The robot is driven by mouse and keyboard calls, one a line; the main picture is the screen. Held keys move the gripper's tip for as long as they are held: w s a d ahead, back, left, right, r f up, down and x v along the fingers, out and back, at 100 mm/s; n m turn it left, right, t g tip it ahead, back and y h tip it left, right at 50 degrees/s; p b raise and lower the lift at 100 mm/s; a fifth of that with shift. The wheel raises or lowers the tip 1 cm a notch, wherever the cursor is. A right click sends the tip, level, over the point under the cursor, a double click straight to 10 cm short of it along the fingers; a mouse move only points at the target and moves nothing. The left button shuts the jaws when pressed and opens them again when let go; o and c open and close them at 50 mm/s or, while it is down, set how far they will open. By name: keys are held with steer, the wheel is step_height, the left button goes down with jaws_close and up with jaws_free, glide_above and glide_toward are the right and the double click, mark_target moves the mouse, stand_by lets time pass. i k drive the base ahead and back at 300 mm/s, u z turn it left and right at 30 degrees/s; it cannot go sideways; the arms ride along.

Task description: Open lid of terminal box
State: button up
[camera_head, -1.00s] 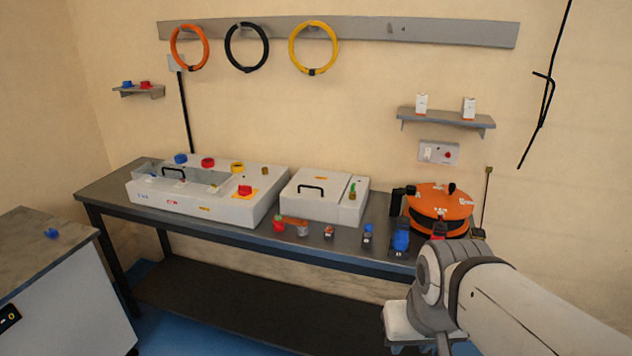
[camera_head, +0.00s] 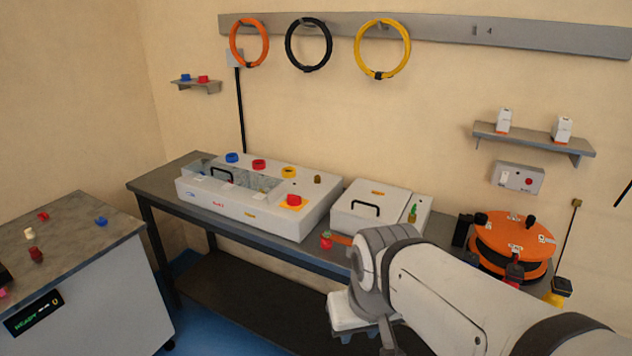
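Two white boxes stand on the dark workbench, and I cannot tell for sure which one is the terminal box. The smaller white box (camera_head: 350,219) has a closed lid with a black handle (camera_head: 365,208) and a green-and-brass part at its right. The larger white box (camera_head: 262,222) has a see-through cover (camera_head: 243,179) with a black handle (camera_head: 222,174) at its left, and coloured knobs. My arm reaches in from the lower right, its wrist in front of the bench. My gripper's fingers are not visible.
An orange reel (camera_head: 513,245) stands at the bench's right end. A red-topped item (camera_head: 326,240) lies by the smaller box's front; my arm hides bench items farther right. A side cabinet (camera_head: 85,245) with small coloured parts stands at left. Blue floor shows between.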

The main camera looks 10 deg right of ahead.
mark_target(383, 203)
steer(key=z, duration=0.05)
steer(key=i, duration=1.15)
steer(key=z, duration=0.65)
